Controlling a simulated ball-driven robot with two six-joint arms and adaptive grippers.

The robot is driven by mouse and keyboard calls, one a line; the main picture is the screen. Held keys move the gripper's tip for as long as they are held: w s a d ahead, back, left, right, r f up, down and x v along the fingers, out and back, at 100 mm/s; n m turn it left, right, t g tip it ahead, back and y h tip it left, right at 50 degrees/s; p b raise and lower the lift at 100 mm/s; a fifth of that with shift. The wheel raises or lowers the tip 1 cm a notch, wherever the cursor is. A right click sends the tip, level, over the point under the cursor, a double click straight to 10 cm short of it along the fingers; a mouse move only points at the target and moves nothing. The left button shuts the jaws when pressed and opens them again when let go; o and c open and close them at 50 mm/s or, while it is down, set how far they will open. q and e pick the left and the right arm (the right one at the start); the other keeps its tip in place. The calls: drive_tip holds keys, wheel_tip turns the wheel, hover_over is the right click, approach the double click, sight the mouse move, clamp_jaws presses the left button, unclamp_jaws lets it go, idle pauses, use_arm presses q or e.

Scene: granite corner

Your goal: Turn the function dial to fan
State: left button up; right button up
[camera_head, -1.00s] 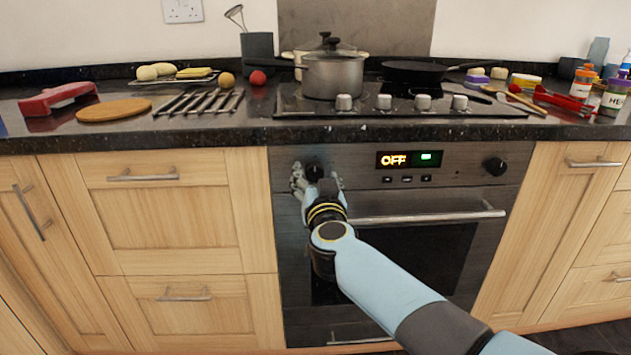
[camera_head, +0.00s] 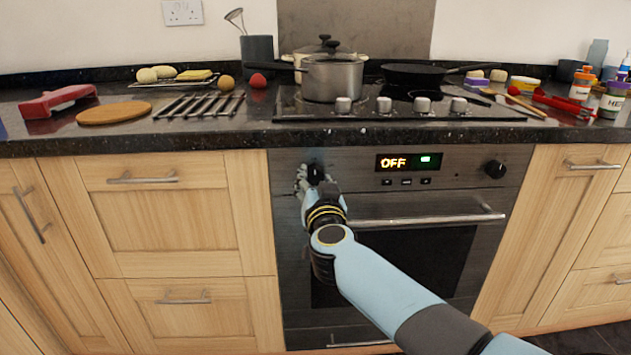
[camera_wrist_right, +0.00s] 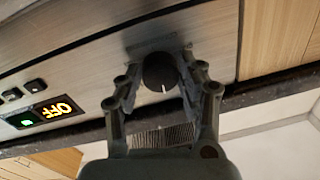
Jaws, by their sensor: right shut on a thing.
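The black function dial (camera_head: 315,173) is at the left end of the oven's front panel, and the display (camera_head: 408,161) beside it reads OFF. My right gripper (camera_head: 316,183) is at this dial, its fingers closed around its sides. In the right wrist view the dial (camera_wrist_right: 160,72) sits between the fingertips of the gripper (camera_wrist_right: 162,80), and a white pointer line shows on its face. Lettering around the dial is too small to read. My left gripper is not in view.
The oven handle (camera_head: 428,216) runs across below the panel. A second black knob (camera_head: 495,168) is at the panel's right end. Above, the hob carries a steel pot (camera_head: 333,78) and a black pan (camera_head: 413,73). Small buttons (camera_head: 407,181) lie under the display.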

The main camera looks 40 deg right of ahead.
drive_tip(key=m, duration=0.5)
drive_tip(key=shift+m, duration=0.4)
drive_tip(key=m, duration=0.5)
drive_tip(key=shift+w+a+m+h, duration=0.1)
drive_tip(key=shift+m+h, duration=0.2)
drive_tip(key=shift+h, duration=0.1)
drive_tip(key=m+b, duration=0.1)
drive_tip(key=m, duration=0.5)
drive_tip(key=shift+m+h, duration=0.4)
drive_tip(key=m+b, duration=0.1)
drive_tip(key=m, duration=0.5)
drive_tip(key=shift+b, duration=0.3)
drive_tip(key=o, duration=1.2)
drive_tip(key=shift+r, duration=0.1)
drive_tip(key=shift+c, duration=0.2)
